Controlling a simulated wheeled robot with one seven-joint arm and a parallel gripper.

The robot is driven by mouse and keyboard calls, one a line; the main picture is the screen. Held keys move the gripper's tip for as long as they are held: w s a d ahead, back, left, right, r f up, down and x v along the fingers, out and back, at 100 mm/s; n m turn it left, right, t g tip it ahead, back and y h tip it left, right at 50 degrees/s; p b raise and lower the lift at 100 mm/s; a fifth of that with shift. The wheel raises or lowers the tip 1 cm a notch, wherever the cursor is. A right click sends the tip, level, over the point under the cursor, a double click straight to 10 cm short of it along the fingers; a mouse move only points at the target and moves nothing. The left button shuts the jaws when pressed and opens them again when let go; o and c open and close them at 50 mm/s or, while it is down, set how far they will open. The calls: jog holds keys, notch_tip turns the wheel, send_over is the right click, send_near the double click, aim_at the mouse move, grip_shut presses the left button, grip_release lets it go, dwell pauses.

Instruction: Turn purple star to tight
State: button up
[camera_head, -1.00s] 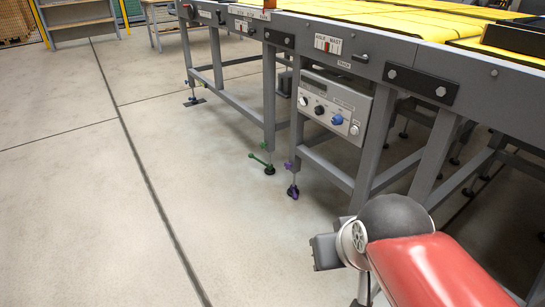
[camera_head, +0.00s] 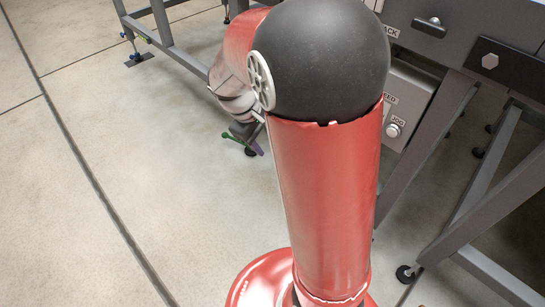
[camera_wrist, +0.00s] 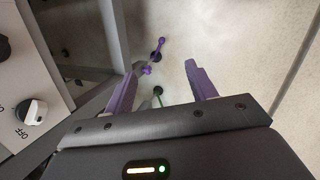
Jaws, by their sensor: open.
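My gripper (camera_wrist: 164,67) is open in the wrist view, its two purplish fingers apart with nothing held between them. A small purple star knob (camera_wrist: 146,70) shows close by the left fingertip; I cannot tell if they touch. A purple lever with a round end (camera_wrist: 160,46) lies beyond it, by a dark foot. In the head view my red arm hides most of this area. A small purple piece (camera_head: 257,149) shows below my wrist, too small to tell whether it is knob, lever or finger.
A green lever (camera_head: 235,141) sits near the floor beside my wrist; green also shows between the fingers (camera_wrist: 159,97). The grey control box (camera_head: 408,100) and table legs (camera_head: 425,150) stand to the right. Floor at left (camera_head: 70,200) is clear.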

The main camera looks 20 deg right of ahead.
jog(key=w+d+f+n+t+h+b, duration=0.15)
jog(key=w+f+n+h, duration=0.35)
jog(key=f, duration=0.6)
jog(key=w+d+f+n+t+h, duration=0.1)
jog(key=w+f+n+t+h, duration=0.3)
jog(key=f+n, duration=0.55)
jog(key=w+d+f+n+t+h+b, duration=0.1)
jog(key=w+f+n+h, duration=0.4)
jog(key=f, duration=0.8)
jog(key=w+d+y, duration=0.1)
jog(key=w+d, duration=0.2)
jog(key=d, duration=0.4)
jog(key=shift+w+d, duration=0.2)
jog(key=shift+w, duration=0.2)
jog(key=shift+c, duration=0.2)
jog(key=c, duration=0.9)
